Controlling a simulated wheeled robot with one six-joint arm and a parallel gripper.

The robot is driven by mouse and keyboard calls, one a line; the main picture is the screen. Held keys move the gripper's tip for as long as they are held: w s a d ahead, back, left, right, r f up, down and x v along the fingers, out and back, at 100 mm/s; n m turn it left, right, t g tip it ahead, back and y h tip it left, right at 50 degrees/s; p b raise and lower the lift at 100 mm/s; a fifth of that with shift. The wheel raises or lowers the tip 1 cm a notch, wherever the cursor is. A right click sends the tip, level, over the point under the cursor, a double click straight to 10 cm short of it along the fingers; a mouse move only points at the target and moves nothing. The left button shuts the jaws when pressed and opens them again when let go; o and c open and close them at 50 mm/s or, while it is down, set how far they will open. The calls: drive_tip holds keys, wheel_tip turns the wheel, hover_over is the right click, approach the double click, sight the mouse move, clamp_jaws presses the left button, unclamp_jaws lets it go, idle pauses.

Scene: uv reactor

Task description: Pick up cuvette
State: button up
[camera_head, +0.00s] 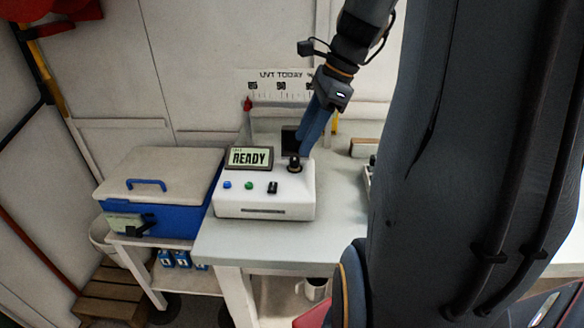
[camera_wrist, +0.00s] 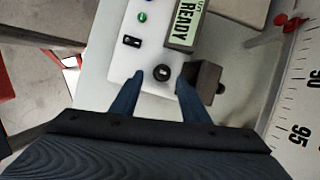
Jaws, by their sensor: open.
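The white device (camera_head: 265,205) stands on the table with its display (camera_head: 249,158) reading READY. On its top right is a small dark round holder (camera_head: 294,166), with a pale centre in the wrist view (camera_wrist: 162,72). I cannot clearly tell a cuvette apart from the holder; one may sit in it. My gripper (camera_head: 302,150) points down over this holder. In the wrist view its blue fingers (camera_wrist: 160,79) are open, one on each side of the holder, with nothing visibly held. Whether they touch it I cannot tell.
A dark block (camera_wrist: 207,78) stands close beside the right finger in the wrist view. A blue box with a pale lid (camera_head: 160,185) stands left of the device. A wall scale (camera_head: 283,93) is behind. The tabletop (camera_head: 340,205) right of the device is partly clear.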

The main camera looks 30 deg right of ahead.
sight(295, 159)
drive_tip(key=shift+w+d+p+x, duration=0.1)
drive_tip(key=shift+p+x, duration=0.1)
drive_tip(key=shift+x, duration=0.8)
drive_tip(key=shift+w+d+p+x, duration=0.1)
drive_tip(key=shift+d+p+x, duration=0.1)
drive_tip(key=shift+x, duration=0.75)
drive_tip(key=shift+d+p+x, duration=0.1)
drive_tip(key=shift+p+x, duration=0.1)
drive_tip(key=shift+x, duration=0.8)
drive_tip(key=shift+f, duration=0.1)
clamp_jaws()
